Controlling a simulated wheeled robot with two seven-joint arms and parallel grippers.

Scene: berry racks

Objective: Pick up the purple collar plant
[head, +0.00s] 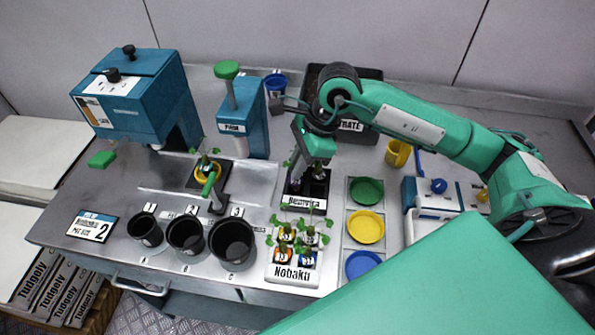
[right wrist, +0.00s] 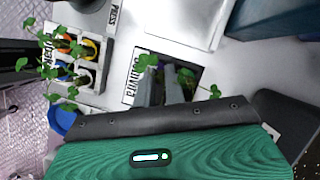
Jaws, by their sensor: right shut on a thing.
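The purple collar plant (head: 293,184) is at the dark tray labelled like "Besuvira" (head: 301,205), mostly hidden by my right gripper; only a little purple and some green leaves show. My right gripper (head: 305,168) points down over this tray and is shut on the plant. In the right wrist view the grey fingers (right wrist: 165,88) are close together, with green leaves (right wrist: 148,62) around them; the collar is not clear there. I cannot tell whether the pot is clear of the tray. My left gripper is not in view.
The white "Nobaku" rack (head: 293,274) with several collared plants stands just in front. Three black pots (head: 187,237) are at the left, and green, yellow and blue dishes (head: 366,227) at the right.

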